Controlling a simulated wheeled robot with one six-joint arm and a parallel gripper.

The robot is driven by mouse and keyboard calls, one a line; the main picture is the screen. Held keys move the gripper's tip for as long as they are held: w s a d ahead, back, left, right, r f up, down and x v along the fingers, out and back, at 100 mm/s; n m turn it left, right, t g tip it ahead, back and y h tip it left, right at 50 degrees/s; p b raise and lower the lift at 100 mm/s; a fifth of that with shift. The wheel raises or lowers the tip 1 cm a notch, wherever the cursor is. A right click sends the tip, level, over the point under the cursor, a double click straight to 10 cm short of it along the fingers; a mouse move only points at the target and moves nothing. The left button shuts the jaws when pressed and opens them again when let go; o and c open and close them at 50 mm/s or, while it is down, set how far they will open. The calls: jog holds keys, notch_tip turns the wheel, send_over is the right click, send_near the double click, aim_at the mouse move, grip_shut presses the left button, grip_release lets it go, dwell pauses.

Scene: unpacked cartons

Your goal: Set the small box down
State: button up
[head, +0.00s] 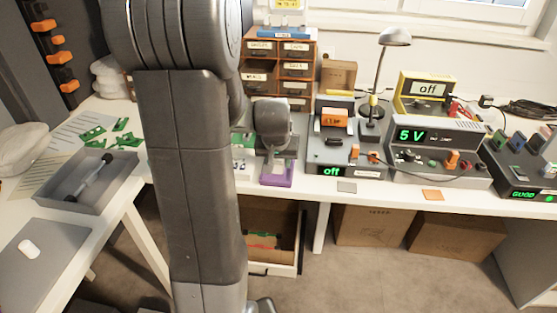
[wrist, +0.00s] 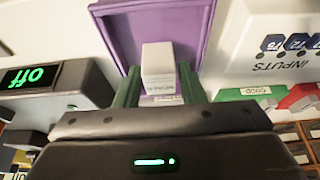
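The small box is a white block (wrist: 157,58) in the middle of the wrist view. My gripper (wrist: 159,76) has its two green fingers on either side of the box, close against it, and looks shut on it. Behind the box is a purple tray (wrist: 122,32) with raised edges. I cannot tell whether the box touches the tray. In the head view the purple tray (head: 276,181) lies at the bench's front edge, just below my gripper. The box is not clearly made out there.
A grey "off" device (head: 347,160) stands right of the purple tray, and a "5 V" supply (head: 437,150) farther right. A drawer cabinet (head: 262,66) is behind. An open drawer (head: 286,257) juts out below. A grey tray (head: 121,180) is on the left table.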

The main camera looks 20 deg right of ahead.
jog(key=shift+r, duration=0.55)
jog(key=p+v, duration=0.2)
jog(key=v, duration=0.9)
jog(key=shift+s, duration=0.15)
jog(key=shift+a, duration=0.1)
dwell(0.4)
